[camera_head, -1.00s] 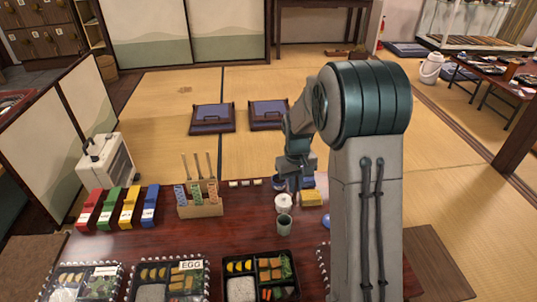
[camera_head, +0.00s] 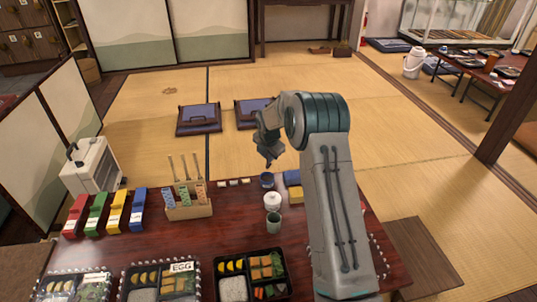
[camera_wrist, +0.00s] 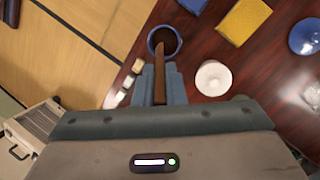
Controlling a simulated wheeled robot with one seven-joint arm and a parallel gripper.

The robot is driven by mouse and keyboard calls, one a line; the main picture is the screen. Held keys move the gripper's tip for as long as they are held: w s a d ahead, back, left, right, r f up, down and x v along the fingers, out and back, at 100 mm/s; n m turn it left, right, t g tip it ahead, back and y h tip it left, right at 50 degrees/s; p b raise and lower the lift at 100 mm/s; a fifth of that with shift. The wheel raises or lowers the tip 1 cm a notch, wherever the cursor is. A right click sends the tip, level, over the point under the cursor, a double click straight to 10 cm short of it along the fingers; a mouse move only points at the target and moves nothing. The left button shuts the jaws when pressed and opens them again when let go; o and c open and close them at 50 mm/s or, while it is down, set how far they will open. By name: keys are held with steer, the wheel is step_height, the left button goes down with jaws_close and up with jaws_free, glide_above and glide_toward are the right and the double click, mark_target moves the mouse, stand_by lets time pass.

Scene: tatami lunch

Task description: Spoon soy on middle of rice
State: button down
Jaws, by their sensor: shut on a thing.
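My gripper (camera_head: 267,152) is shut on a brown wooden spoon (camera_wrist: 160,78), whose handle shows between the fingers in the wrist view. The spoon's bowl end cannot be made out, so whether it carries soy cannot be told. A blue cup (camera_head: 267,181) of dark liquid, likely the soy, stands at the table's far edge. It also shows just ahead of my gripper (camera_wrist: 160,70) in the wrist view, with the liquid (camera_wrist: 165,40) inside. In the head view my gripper is above this cup. White rice (camera_head: 232,289) fills a compartment of the black lunch box (camera_head: 282,256) at the front.
A white lidded pot (camera_head: 272,202), a green cup (camera_head: 274,221) and a yellow block (camera_head: 296,195) stand close by. A holder with tall sticks (camera_head: 188,210) and coloured boxes (camera_head: 117,212) are left. Other lunch boxes (camera_head: 163,269) line the front.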

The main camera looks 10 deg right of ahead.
mark_target(268, 163)
steer(key=shift+w+f+n+y, duration=0.2)
steer(key=shift+w+n+y, duration=0.1)
steer(key=shift+w+n, duration=0.35)
steer(key=shift+f, duration=0.2)
steer(key=shift+f+b, duration=2.15)
steer(key=shift+f, duration=0.7)
steer(key=shift+f+b, duration=0.3)
steer(key=shift+f, duration=0.4)
steer(key=shift+r+p, duration=2.7)
steer(key=shift+r, duration=0.9)
steer(key=shift+f, duration=0.1)
